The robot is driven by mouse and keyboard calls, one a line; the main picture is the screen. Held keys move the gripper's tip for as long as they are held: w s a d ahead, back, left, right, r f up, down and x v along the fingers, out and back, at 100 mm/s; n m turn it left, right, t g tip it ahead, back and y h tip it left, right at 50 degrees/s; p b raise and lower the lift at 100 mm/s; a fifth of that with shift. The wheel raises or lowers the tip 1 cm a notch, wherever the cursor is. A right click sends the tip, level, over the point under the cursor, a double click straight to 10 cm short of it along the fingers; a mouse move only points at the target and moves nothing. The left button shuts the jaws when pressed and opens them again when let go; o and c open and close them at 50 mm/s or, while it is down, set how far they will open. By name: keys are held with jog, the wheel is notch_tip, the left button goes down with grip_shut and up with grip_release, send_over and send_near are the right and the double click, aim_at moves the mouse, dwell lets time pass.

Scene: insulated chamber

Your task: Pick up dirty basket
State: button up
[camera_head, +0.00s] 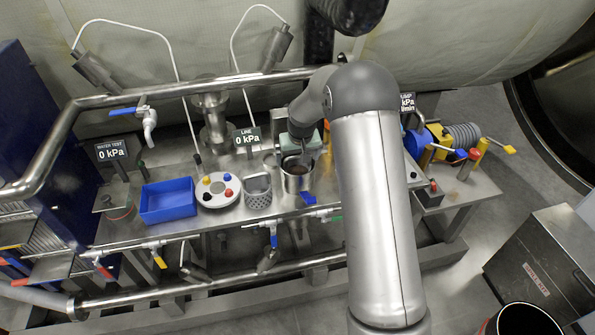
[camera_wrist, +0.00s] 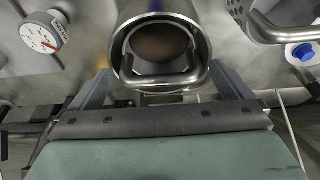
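A round steel housing (camera_head: 298,183) stands on the bench, and it also shows in the wrist view (camera_wrist: 203,50). Inside it sits a basket with a brown, dirty-looking inside (camera_wrist: 160,44) and a metal bail handle (camera_wrist: 160,79) across the near side. My gripper (camera_wrist: 160,76) is open, its two fingers apart on either side of the housing's near rim, with the handle between them. Nothing is visibly gripped. In the head view my gripper (camera_head: 301,157) is just above and behind the housing, partly hidden by my arm. Contact cannot be told.
A perforated grey basket (camera_head: 257,191) with a handle stands left of the housing. Farther left are a white round tray with coloured knobs (camera_head: 218,202) and an empty blue bin (camera_head: 168,200). A gauge (camera_wrist: 42,38) is left of the housing. A pipe rail (camera_head: 190,88) runs behind.

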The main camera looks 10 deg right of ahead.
jog(key=c, duration=1.3)
jog(key=shift+r, duration=0.1)
